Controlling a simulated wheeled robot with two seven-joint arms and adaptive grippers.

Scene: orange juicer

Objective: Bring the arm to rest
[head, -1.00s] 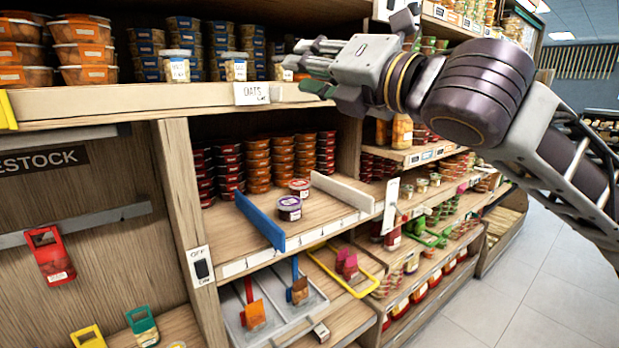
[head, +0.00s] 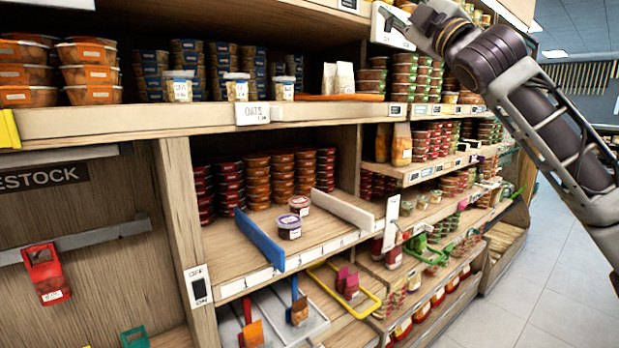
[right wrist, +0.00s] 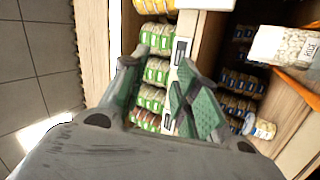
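My right arm enters the head view from the right and reaches up to the top edge, in front of the shelves. My right gripper is at the top of that view, where its fingers are hard to make out. In the right wrist view, the right gripper (right wrist: 157,98) has its green-padded fingers apart, with nothing between them. Packed shelf goods show behind the fingers. My left gripper is not in view.
The oats shelf (head: 185,120) holds white bags (head: 337,77) on an orange tray (head: 338,98). Below, a purple-lidded jar (head: 289,226) stands between a blue divider (head: 260,240) and a white divider (head: 343,211). The aisle floor (head: 535,285) at right is clear.

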